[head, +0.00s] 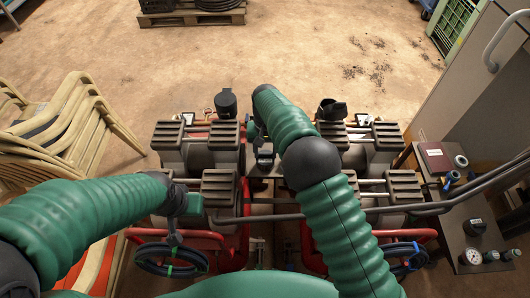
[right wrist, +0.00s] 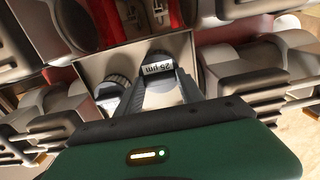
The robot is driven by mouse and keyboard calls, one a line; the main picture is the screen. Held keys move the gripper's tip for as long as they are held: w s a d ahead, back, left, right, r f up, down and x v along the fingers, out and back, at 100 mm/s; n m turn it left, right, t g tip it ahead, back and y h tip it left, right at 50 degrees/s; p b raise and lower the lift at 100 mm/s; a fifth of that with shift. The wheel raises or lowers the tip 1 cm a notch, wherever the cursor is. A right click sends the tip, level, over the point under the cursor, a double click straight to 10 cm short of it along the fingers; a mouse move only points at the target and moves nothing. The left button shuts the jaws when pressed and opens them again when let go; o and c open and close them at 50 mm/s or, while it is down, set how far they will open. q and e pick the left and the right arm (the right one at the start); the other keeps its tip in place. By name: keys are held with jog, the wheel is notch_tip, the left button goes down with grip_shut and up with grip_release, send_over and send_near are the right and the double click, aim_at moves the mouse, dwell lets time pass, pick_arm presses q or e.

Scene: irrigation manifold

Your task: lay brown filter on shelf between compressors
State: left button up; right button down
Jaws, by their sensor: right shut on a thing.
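Two compressors, left (head: 213,158) and right (head: 362,158), stand side by side with a narrow gap. A grey shelf surface (right wrist: 98,67) shows between them in the right wrist view. My right gripper (right wrist: 160,82) is down in this gap, shut on a filter (right wrist: 158,69) with a pale label reading "25 µm". Only the filter's end shows, and its brown colour cannot be made out. A second ridged cylinder (right wrist: 112,88) is beside it. In the head view my right arm partly hides the gap. My left gripper (head: 174,238) hangs at the left compressor's near side; its jaws are unclear.
Stacked chairs (head: 75,125) stand at the left. A dark side table (head: 455,222) with gauges and small parts is at the right. The floor beyond is clear up to a pallet (head: 190,18).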

aim_at(263, 154)
jog(key=shift+d+f, duration=0.2)
jog(key=shift+f, duration=0.4)
jog(key=shift+a, duration=0.5)
jog(key=c, duration=0.8)
grip_release()
jog(key=shift+a, duration=0.35)
jog(key=shift+o, duration=0.3)
jog(key=shift+d, duration=0.1)
jog(key=shift+d+r, duration=0.1)
jog(key=shift+d, duration=0.35)
notch_tip(263, 154, up, 12)
jog(key=f+p, duration=0.1)
jog(key=s+d+r, duration=0.2)
jog(key=d, duration=0.5)
jog(key=s+d+f+t, duration=0.1)
jog(key=s+d, duration=0.5)
jog(key=s, duration=0.5)
jog(key=s+d+f+t, duration=0.1)
jog(key=s+d+f, duration=0.1)
jog(key=s+d, duration=0.5)
jog(key=s, duration=0.4)
jog(key=shift+s+f+t, duration=0.25)
jog(key=shift+t, duration=0.05)
